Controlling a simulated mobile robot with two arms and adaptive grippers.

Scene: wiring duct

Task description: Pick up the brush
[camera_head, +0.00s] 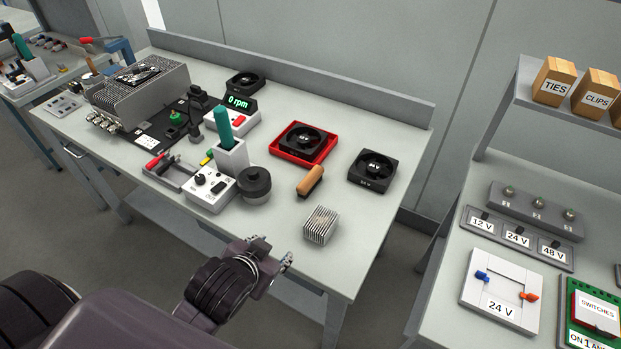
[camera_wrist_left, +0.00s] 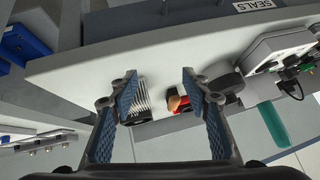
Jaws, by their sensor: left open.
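The brush (camera_head: 310,179), with a tan wooden handle and a dark underside, lies on the grey workbench (camera_head: 372,226) between the red-trayed fan and the finned heatsink. My left gripper (camera_head: 276,251) is open and empty at the bench's front edge, on the near side of the brush and apart from it. In the left wrist view, the brush (camera_wrist_left: 177,102) shows between the open blue-padded fingers (camera_wrist_left: 160,90), nearer the right one, and is partly cut off by it. My right gripper is not in view.
A silver heatsink (camera_head: 320,225) stands just in front of the brush. A black fan (camera_head: 373,170) is to its right, a fan in a red tray (camera_head: 303,143) behind it. A round dark knob (camera_head: 256,184) and a control box (camera_head: 209,188) stand to the left. The bench's front right corner is clear.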

